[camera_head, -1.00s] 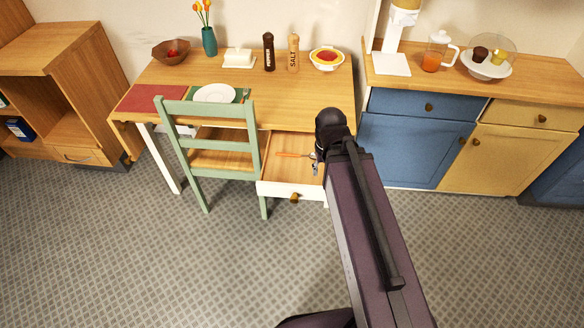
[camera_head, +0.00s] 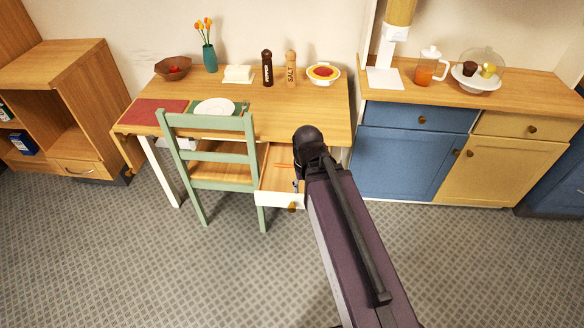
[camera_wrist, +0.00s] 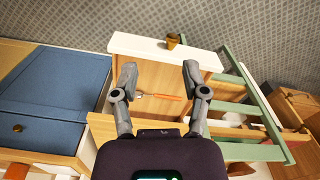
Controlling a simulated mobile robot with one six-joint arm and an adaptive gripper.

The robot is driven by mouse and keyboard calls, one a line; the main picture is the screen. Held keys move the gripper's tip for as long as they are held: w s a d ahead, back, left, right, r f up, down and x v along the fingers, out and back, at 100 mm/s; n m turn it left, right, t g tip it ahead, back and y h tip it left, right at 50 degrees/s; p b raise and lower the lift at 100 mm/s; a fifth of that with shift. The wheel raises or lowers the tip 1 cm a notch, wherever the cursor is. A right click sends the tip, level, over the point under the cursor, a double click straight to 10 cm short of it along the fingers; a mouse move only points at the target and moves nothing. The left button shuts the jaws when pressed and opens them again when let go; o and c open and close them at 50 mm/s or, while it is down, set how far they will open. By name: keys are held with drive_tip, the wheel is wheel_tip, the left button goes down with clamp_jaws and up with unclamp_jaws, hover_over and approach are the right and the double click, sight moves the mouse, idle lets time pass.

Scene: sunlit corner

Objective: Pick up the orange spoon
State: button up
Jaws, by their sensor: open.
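The orange spoon (camera_head: 284,165) lies inside the open drawer of the wooden table, partly hidden by my arm. In the wrist view its orange handle (camera_wrist: 170,97) lies crosswise, with a silvery end at the left. My gripper (camera_wrist: 160,76) is open and empty. In that view its fingers span the drawer and overlap the picture of the spoon; the height between them cannot be told. In the head view my arm hides the gripper. The drawer (camera_head: 279,200) has a white front with a brass knob, also in the wrist view (camera_wrist: 135,44).
A green chair (camera_head: 210,150) stands close at the drawer's left side. A blue cabinet (camera_head: 410,160) stands to the right. The table (camera_head: 285,120) holds a plate, shakers, a bowl and a vase. The floor in front is clear.

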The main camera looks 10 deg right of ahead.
drive_tip(key=w+d+f+m+b, duration=0.2)
drive_tip(key=w+m, duration=0.8)
drive_tip(key=w, duration=0.4)
drive_tip(key=w+d+f+m+b, duration=0.1)
drive_tip(key=w+f+m+b, duration=0.2)
drive_tip(key=w+m, duration=0.8)
drive_tip(key=shift+w+d+f, duration=0.35)
drive_tip(key=shift+w, duration=1.1)
drive_tip(key=shift+b, duration=0.35)
wheel_tip(320, 180, down, 9)
drive_tip(key=b, duration=0.8)
drive_tip(key=shift+r, duration=0.2)
drive_tip(key=shift+f+b, duration=0.15)
drive_tip(key=shift+b, duration=0.25)
wheel_tip(320, 180, down, 5)
drive_tip(key=b, duration=0.5)
